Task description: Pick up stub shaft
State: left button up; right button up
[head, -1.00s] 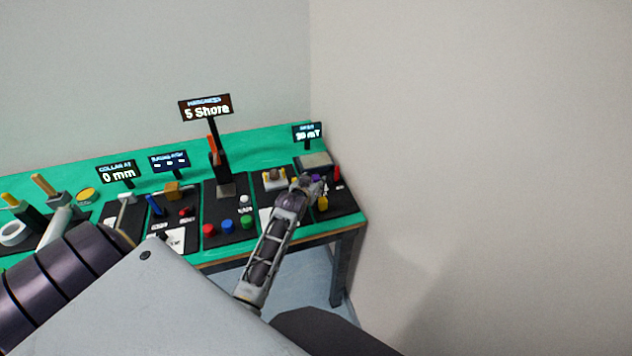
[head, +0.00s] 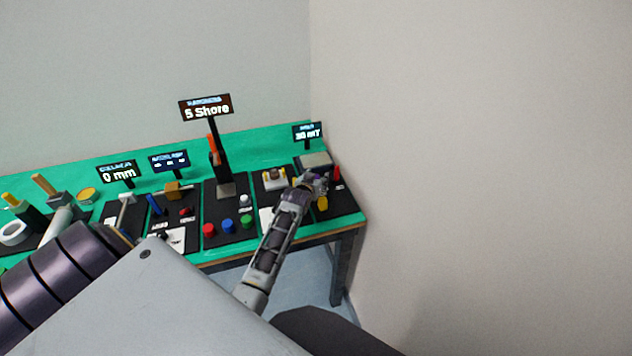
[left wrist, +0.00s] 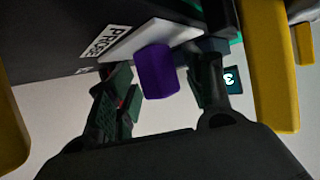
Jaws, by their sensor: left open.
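No part carries a readable stub shaft label, so I cannot tell for sure which one it is. A short purple piece (left wrist: 157,72) stands between the fingers of my left gripper (left wrist: 158,100) in the left wrist view. The fingers are open, one on each side of it, with visible gaps. In the head view my left gripper (head: 313,184) is over the rightmost station of the bench, and it mostly hides the purple piece. My right gripper is not in view.
A yellow cylinder (head: 322,203) and a red piece (head: 337,172) stand close to the gripper on the black mat. A small display (head: 307,132) rises behind. Red, blue and green pieces stand on the mat to the left. The wall is close on the right.

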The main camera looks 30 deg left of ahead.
pick_arm(q)
grip_shut()
jog(key=shift+r, duration=0.1)
jog(key=shift+r, duration=4.9)
